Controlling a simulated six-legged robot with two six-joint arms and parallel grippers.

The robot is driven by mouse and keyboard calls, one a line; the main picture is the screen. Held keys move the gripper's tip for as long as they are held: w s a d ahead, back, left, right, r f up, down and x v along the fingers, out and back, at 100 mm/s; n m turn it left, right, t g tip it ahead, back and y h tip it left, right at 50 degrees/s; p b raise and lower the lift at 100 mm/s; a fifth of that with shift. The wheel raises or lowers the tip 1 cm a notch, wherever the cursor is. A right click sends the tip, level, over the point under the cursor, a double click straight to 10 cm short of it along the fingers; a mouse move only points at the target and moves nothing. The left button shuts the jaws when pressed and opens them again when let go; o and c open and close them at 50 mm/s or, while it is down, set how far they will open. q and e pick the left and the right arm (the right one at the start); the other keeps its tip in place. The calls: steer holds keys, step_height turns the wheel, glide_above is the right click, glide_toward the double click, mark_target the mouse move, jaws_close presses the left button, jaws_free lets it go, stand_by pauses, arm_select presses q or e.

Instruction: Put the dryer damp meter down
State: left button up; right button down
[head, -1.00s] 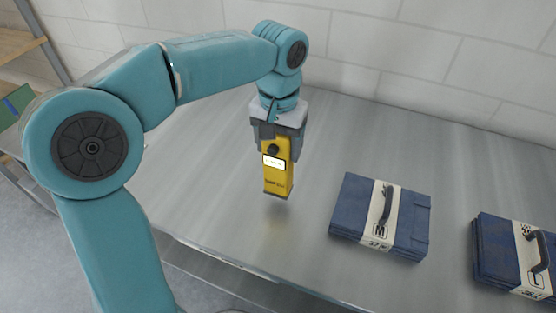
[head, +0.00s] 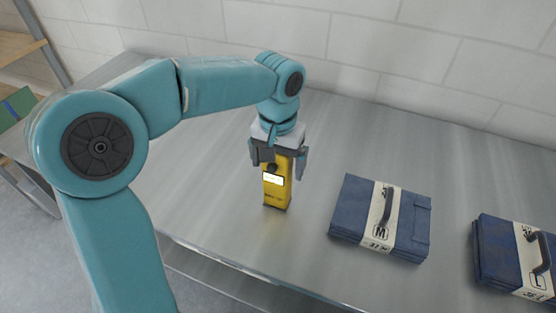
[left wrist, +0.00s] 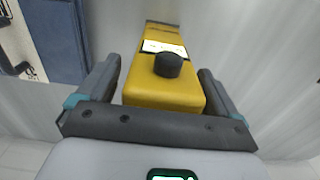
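The yellow dryer damp meter (head: 277,190) has a black knob and a white display. It stands upright on the metal table in the head view. My left gripper (head: 279,165) is above and around its top, with the fingers spread apart on either side. In the left wrist view the meter (left wrist: 168,95) lies between the open fingers of my left gripper (left wrist: 162,85), with a gap on each side. My right gripper is in neither view.
A folded blue case (head: 413,222) with a black handle and a pale band lies right of the meter. A similar case (head: 490,255) lies at the far right. The metal table (head: 215,180) is clear left of the meter. A wall runs along the back.

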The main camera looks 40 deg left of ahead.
arm_select(q)
steer(key=shift+r, duration=0.3)
step_height(320, 180, up, 11)
steer(key=shift+f+p, duration=0.1)
steer(key=shift+p, duration=0.65)
steer(key=shift+r, duration=0.45)
steer(key=shift+s, duration=0.1)
